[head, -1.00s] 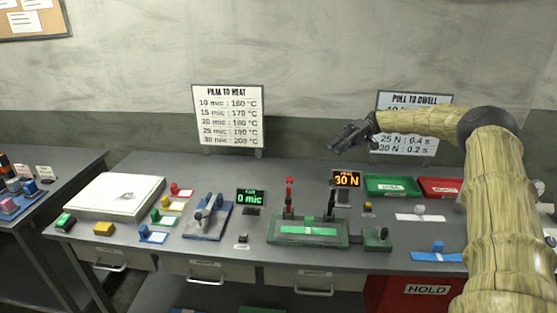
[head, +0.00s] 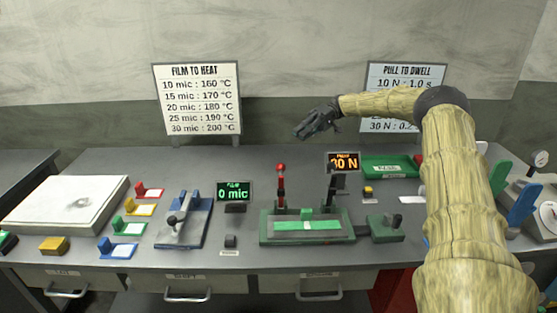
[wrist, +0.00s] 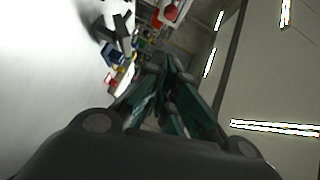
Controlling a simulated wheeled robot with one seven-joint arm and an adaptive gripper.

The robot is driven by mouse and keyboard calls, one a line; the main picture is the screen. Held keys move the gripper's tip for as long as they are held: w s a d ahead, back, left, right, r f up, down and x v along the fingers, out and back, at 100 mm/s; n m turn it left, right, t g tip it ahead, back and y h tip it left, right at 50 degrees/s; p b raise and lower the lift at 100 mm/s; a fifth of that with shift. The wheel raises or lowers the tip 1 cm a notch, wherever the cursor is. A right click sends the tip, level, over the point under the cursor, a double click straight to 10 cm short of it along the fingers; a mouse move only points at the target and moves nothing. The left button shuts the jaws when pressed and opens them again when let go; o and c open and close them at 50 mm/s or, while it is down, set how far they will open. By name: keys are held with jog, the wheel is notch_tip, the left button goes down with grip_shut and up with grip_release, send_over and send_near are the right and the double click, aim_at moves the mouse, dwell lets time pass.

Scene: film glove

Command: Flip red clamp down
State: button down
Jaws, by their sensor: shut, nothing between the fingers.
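The red clamp (head: 281,183) stands upright at the left back of a green fixture (head: 266,228), with a red knob on top of its dark lever. A dark upright post (head: 331,193) stands at the fixture's right. A green strip (head: 306,224) lies across the fixture's light plate. My gripper (head: 300,133) is shut and empty. In the head view it hangs in the air above the clamp, slightly to its right, apart from it. In the wrist view my shut fingers (wrist: 172,62) show, with the bench blurred beyond.
An orange "30 N" display (head: 343,162) stands behind the fixture's right side, and a green "0 mic" display (head: 235,192) stands left of it. A blue lever device (head: 183,220) is further left. A green tray (head: 390,168) lies at the back right.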

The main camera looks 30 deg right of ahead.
jog(key=shift+s+r, duration=0.15)
jog(key=shift+r, duration=0.05)
jog(key=shift+a, duration=0.15)
jog(key=s+p+x, duration=0.1)
jog(key=p+x, duration=0.2)
jog(key=x, duration=0.3)
jog(key=s+p+x, duration=0.1)
jog(key=p+x, duration=0.2)
jog(key=x, duration=0.3)
jog(key=shift+s+f, duration=0.35)
jog(key=shift+s, duration=0.05)
jog(key=shift+a, duration=0.15)
